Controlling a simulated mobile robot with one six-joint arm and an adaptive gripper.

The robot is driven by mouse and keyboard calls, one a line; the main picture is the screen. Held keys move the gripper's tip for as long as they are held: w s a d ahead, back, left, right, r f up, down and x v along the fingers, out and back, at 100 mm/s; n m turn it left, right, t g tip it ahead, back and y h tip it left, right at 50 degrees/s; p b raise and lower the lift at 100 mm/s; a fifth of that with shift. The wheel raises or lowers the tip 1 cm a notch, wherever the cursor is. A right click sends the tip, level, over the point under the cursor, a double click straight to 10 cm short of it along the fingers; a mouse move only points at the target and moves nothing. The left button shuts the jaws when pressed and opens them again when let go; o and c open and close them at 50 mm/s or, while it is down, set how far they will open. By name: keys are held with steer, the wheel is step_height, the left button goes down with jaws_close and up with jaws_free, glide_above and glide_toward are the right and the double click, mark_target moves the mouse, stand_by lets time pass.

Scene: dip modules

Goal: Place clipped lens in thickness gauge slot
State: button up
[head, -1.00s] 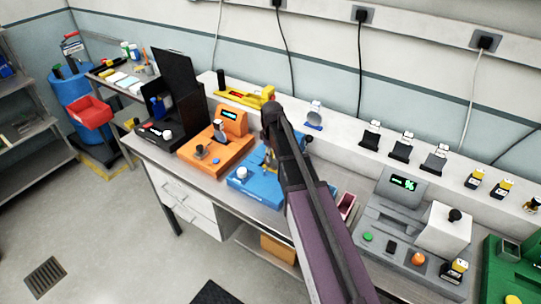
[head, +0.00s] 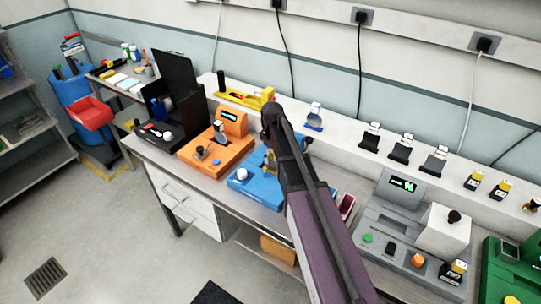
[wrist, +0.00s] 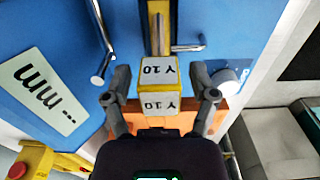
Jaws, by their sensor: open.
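A yellow clip with white labels reading "Y 10" (wrist: 157,78) sits between the fingers of my gripper (wrist: 160,92) in the wrist view. The fingers stand apart on either side of it, with visible gaps. The blue gauge (wrist: 140,25), with a plate reading "mm" (wrist: 42,93), lies under and beyond the clip. A metal post on it meets the far side of the clip. The lens itself and the slot cannot be made out. In the head view the blue gauge (head: 252,190) is partly behind my arm, and the gripper is mostly hidden there.
An orange device (head: 215,152) stands left of the blue gauge, and a black open box (head: 178,105) farther left. A grey device (head: 385,215) with a display stands to the right. Several black clip holders (head: 400,150) line the back shelf.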

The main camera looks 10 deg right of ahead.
steer(key=shift+r+p, duration=5.55)
steer(key=shift+r, duration=0.2)
steer(key=shift+s, duration=0.1)
steer(key=s+m, duration=0.9)
steer(key=s, duration=1.1)
steer(key=shift+a, duration=0.15)
